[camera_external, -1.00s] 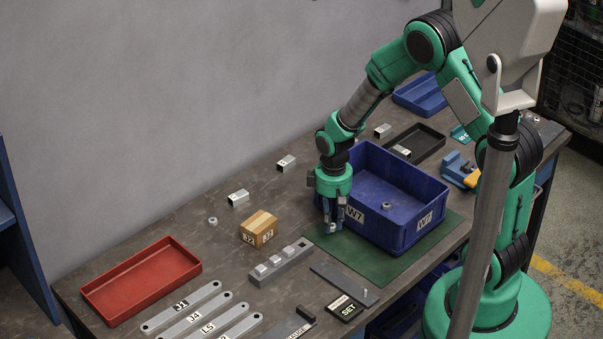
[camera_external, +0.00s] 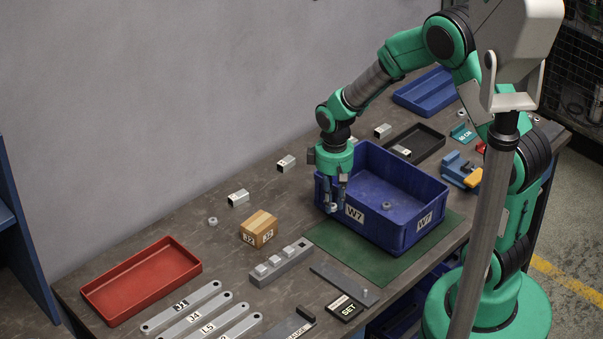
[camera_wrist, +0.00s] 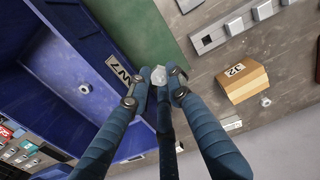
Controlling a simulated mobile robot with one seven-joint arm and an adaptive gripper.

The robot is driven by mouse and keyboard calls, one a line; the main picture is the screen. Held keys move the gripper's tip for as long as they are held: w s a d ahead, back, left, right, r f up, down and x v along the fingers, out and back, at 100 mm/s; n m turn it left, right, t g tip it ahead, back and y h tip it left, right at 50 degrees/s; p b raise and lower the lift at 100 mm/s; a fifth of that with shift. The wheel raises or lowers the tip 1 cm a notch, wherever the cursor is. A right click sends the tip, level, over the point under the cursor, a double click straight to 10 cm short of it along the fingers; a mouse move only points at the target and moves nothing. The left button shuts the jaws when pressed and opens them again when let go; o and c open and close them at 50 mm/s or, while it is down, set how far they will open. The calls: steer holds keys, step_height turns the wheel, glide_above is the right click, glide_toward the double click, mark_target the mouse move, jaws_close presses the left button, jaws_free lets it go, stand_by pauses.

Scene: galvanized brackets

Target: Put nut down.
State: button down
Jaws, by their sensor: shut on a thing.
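My gripper (camera_external: 333,207) is shut on a pale nut (camera_wrist: 159,76), which shows between its fingertips in the wrist view. The nut (camera_external: 332,208) also shows small at the fingertips in the external view. The gripper points down, held in the air just outside the left side of the blue W7 bin (camera_external: 405,233), above or near the green mat (camera_external: 385,272). Another nut (camera_external: 386,206) lies inside the bin and also shows in the wrist view (camera_wrist: 84,88). One more nut (camera_external: 213,221) lies on the table to the left.
A red tray (camera_external: 141,282) lies at the far left. Metal square tubes (camera_external: 238,198) lie along the back. A black tray (camera_external: 428,145) is behind the bin.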

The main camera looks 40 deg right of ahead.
steer(key=r, duration=0.2)
steer(key=d+r, duration=0.1)
steer(key=r, duration=0.1)
steer(key=shift+d+r, duration=0.1)
steer(key=shift+r, duration=0.3)
steer(key=s+d+m+b, duration=0.1)
steer(key=d+m+b, duration=0.1)
steer(key=d, duration=1.3)
steer(key=shift+d+f, duration=0.2)
steer(key=shift+f, duration=1.1)
steer(key=shift+d+f, duration=0.15)
steer(key=shift+f, duration=1.1)
glide_toward(373, 202)
steer(key=shift+s+a+f+b, duration=0.25)
steer(key=shift+s+a+f, duration=0.45)
steer(key=shift+a, duration=0.15)
steer(key=shift+s+a+f+b, duration=0.2)
steer(key=shift+s+a+f, duration=0.4)
steer(key=shift+a, duration=0.2)
steer(key=shift+f, duration=0.15)
steer(key=shift+f+b, duration=0.35)
steer(key=shift+f, duration=1.45)
